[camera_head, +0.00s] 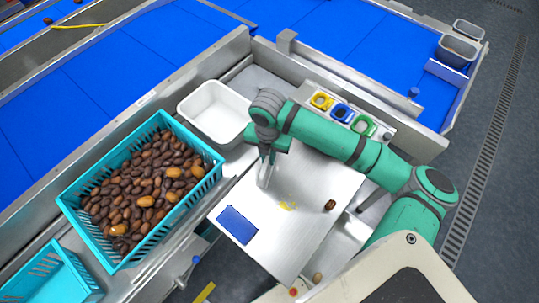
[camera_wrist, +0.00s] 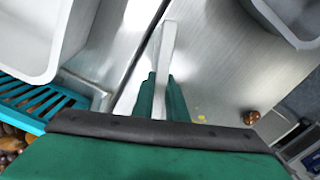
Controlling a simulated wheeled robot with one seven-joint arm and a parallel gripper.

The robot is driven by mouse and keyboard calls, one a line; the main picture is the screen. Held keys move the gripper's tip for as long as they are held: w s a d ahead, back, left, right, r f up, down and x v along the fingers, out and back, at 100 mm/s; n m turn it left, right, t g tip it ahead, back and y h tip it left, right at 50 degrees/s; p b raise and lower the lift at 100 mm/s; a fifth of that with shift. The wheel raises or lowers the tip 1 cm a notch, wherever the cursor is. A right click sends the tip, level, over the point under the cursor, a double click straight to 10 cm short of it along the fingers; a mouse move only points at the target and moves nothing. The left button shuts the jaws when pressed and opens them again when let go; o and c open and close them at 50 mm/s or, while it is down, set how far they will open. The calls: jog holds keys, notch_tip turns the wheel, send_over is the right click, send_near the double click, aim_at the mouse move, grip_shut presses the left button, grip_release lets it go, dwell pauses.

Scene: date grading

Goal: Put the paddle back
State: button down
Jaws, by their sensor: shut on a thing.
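The paddle (camera_wrist: 167,45) is a pale, narrow, flat bar. In the wrist view it extends forward from between the two green fingers of my gripper (camera_wrist: 161,98), which is shut on it. In the head view my gripper (camera_head: 268,152) points down over the upper left part of the steel work table (camera_head: 298,182), and the pale paddle (camera_head: 264,175) hangs below it. I cannot tell whether the paddle's lower end touches the table.
A blue pad (camera_head: 238,225), yellow bits (camera_head: 287,206) and one brown date (camera_head: 330,205) lie on the table. A white tub (camera_head: 215,112) and a teal crate of dates (camera_head: 72,202) stand to the left. Yellow, blue and green holders (camera_head: 342,113) line the back.

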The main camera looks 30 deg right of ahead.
jog(key=c, duration=1.8)
grip_release()
jog(key=shift+o, duration=0.2)
jog(key=shift+r, duration=0.1)
notch_tip(320, 180, up, 12)
